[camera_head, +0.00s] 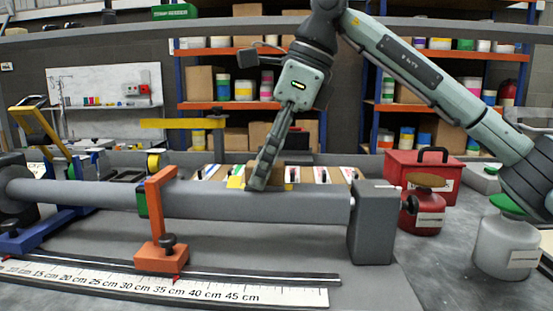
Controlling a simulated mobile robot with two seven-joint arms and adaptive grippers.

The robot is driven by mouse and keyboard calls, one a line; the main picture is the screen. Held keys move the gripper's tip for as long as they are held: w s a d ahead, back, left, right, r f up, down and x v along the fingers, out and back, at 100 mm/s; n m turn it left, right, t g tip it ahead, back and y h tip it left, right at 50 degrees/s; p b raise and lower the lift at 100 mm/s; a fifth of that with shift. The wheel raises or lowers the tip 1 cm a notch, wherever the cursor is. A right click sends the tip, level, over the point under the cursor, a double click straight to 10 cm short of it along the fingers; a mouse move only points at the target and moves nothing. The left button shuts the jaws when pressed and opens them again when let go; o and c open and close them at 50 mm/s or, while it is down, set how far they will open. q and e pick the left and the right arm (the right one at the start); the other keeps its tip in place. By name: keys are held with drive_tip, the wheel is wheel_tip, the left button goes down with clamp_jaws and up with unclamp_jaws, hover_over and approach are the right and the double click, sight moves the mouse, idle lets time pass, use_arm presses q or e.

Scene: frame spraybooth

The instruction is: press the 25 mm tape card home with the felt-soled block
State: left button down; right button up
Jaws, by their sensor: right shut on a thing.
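My right gripper (262,183) reaches down from above to the grey frame tube (315,200). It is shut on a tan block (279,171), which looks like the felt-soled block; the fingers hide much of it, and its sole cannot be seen. Behind the tube, several cards (322,174) with dark strips stand in a row. A yellow piece (236,182) shows just left of the fingers. I cannot tell which card is the 25 mm one, or whether the block touches it. My left gripper is not in view.
An orange stop (162,257) stands by the ruler (215,291) in front of the tube. A grey end block (374,225) closes the tube's right end. A red box (420,178), red jar (421,217) and pale green-lidded pot (507,247) stand at right.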

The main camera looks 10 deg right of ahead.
drive_tip(key=shift+w+a+r+p, duration=0.15)
drive_tip(key=shift+a+p, duration=0.15)
drive_tip(key=shift+a, duration=0.4)
drive_tip(key=shift+w+a+f+p, duration=0.15)
drive_tip(key=shift+a+p, duration=0.15)
drive_tip(key=shift+a, duration=0.4)
drive_tip(key=shift+w+a+r+p, duration=0.15)
drive_tip(key=shift+a+p, duration=0.15)
drive_tip(key=shift+a, duration=0.4)
drive_tip(key=shift+s+d+f+b, duration=0.1)
drive_tip(key=shift+s+d+b, duration=0.1)
drive_tip(key=shift+d, duration=0.5)
drive_tip(key=shift+s+d+f+b, duration=0.1)
drive_tip(key=shift+d+b, duration=0.1)
drive_tip(key=shift+d, duration=0.45)
drive_tip(key=shift+s+d+f+b, duration=0.15)
drive_tip(key=shift+s+d, duration=0.1)
drive_tip(key=shift+d, duration=0.85)
drive_tip(key=shift+s+d+r+b, duration=0.1)
drive_tip(key=shift+s+d+b, duration=0.1)
drive_tip(key=shift+d, duration=0.85)
